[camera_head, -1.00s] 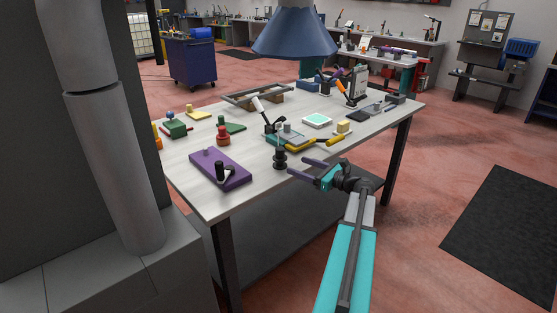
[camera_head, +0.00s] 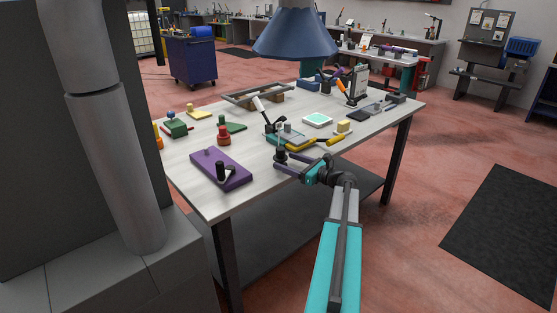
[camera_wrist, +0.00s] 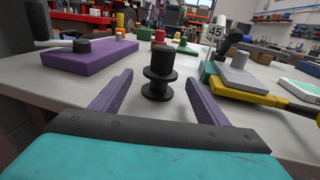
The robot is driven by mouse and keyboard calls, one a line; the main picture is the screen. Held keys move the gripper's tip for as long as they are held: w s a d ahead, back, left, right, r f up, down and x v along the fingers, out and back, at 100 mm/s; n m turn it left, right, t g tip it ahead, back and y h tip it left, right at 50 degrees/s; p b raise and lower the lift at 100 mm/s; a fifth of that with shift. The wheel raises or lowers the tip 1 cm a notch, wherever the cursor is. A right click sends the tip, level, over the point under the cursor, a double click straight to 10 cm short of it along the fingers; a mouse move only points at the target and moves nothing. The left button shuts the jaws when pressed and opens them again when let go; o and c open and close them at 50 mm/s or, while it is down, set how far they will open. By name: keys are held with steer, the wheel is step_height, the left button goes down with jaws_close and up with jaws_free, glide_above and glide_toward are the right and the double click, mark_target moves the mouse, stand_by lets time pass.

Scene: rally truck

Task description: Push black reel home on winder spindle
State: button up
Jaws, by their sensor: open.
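The black reel (camera_head: 280,156) stands upright on the pale workbench (camera_head: 250,180), near its front edge. In the wrist view the black reel (camera_wrist: 158,88) shows as flanged discs under a black cylinder. My gripper (camera_head: 284,163) is open at the reel; its two purple fingers (camera_wrist: 159,76) lie one to each side, with visible gaps.
A red knobbed piece (camera_head: 223,135) stands behind the purple block. A blue lamp shade (camera_head: 295,38) hangs above the bench.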

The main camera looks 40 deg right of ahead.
mark_target(286, 161)
steer(key=shift+w+a+f+p, duration=0.1)
steer(key=shift+w+a+p, duration=0.1)
steer(key=shift+w, duration=0.9)
steer(key=shift+w+a+p, duration=0.1)
steer(key=shift+w+p, duration=0.1)
steer(key=shift+w, duration=0.85)
steer(key=c, duration=1.2)
